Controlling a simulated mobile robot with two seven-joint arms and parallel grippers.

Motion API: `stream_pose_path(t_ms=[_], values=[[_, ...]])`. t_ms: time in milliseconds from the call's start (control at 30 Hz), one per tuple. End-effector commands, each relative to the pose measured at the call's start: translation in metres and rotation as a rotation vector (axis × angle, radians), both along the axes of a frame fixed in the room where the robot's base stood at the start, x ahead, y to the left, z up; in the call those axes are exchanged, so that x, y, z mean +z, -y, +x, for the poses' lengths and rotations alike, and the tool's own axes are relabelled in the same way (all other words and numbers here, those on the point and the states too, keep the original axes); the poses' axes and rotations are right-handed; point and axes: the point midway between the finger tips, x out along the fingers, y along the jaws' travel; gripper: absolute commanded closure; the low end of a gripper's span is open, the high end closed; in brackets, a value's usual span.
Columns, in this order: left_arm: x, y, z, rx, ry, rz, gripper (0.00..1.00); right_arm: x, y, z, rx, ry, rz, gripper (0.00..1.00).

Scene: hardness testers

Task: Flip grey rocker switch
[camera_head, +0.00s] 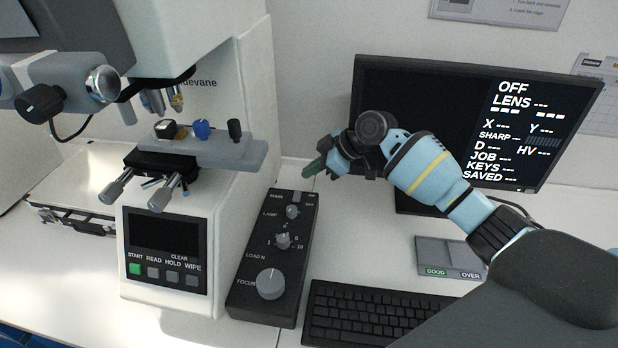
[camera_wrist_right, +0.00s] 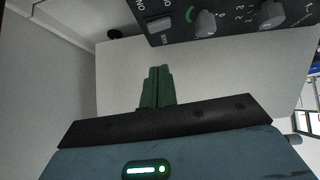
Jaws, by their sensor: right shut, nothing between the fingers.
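The black control box (camera_head: 268,250) stands on the bench right of the microscope-like tester. The grey rocker switch (camera_head: 276,198) is at its far end, beside the small MAINS lettering; it looks small and its position cannot be told. In the right wrist view the switch (camera_wrist_right: 159,23) lies at the top, past the fingertips, near the ON lettering. My right gripper (camera_head: 312,169) is above and to the right of the box's far end. Its green fingers (camera_wrist_right: 158,72) are together and empty, apart from the switch. My left gripper is not in view.
The box also carries a lamp knob (camera_head: 292,211), a load knob (camera_head: 283,241) and a large focus knob (camera_head: 271,284). The tester (camera_head: 216,230) stands close on the left. A monitor (camera_head: 372,85) stands behind my right arm. A keyboard (camera_head: 365,312) lies in front.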

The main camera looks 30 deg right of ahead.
Motion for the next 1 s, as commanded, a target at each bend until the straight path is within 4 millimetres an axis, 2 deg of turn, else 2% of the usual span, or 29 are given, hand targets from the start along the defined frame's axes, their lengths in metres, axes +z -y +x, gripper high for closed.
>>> stream_pose_path(t_ms=[200,433,867,1000], values=[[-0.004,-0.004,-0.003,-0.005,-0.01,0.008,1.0,0.024,0.022,-0.021,0.002,-0.005,-0.001,1.0],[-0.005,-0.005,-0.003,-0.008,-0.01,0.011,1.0,0.041,0.034,-0.032,0.002,-0.007,0.001,1.0],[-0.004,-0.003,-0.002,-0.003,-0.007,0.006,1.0,0.044,0.036,-0.034,0.003,-0.008,0.002,1.0],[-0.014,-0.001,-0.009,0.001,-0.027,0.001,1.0,0.037,0.039,-0.033,0.003,-0.009,-0.004,1.0]])
